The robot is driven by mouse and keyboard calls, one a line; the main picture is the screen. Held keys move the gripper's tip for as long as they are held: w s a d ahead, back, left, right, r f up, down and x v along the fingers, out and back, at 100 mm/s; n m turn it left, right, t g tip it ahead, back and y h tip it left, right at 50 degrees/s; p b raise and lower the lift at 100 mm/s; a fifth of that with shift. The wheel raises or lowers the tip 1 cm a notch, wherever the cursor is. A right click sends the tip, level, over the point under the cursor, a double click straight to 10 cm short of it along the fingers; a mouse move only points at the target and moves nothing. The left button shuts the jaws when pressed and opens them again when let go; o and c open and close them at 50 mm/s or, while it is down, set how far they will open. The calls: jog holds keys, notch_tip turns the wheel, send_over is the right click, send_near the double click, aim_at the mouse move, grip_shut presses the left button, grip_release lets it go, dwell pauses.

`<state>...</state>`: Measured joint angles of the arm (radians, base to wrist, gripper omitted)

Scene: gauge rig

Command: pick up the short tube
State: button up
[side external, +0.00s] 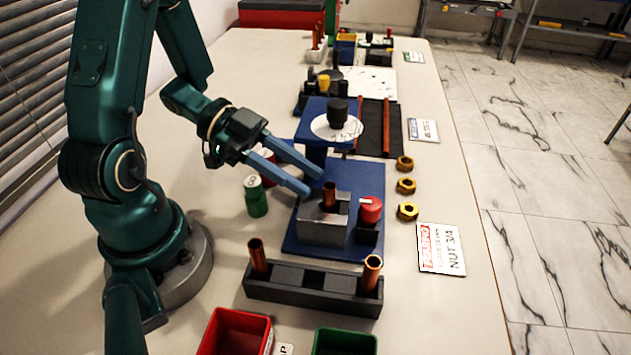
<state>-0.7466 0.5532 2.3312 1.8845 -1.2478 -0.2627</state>
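Several short copper tubes are in view, and I cannot tell which one the task means. One tube (329,194) stands upright in a grey metal block (322,225) on a blue plate. Two more stand in a black rack in front, a left tube (257,254) and a right tube (372,271). My gripper (314,181) is open, its two blue fingers apart with nothing visible between them. The fingertips are above and just left of the tube in the block, and appear apart from it.
The black rack (310,280) has empty middle slots. A red knob (371,208) stands right of the block, a green can (255,197) to its left. A blue stand (317,112) rises behind. Brass nuts (405,186) lie right. Red (235,330) and green (345,342) bins are in front.

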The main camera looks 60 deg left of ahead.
aim_at(324, 190)
jog(key=shift+x, duration=1.9)
grip_shut()
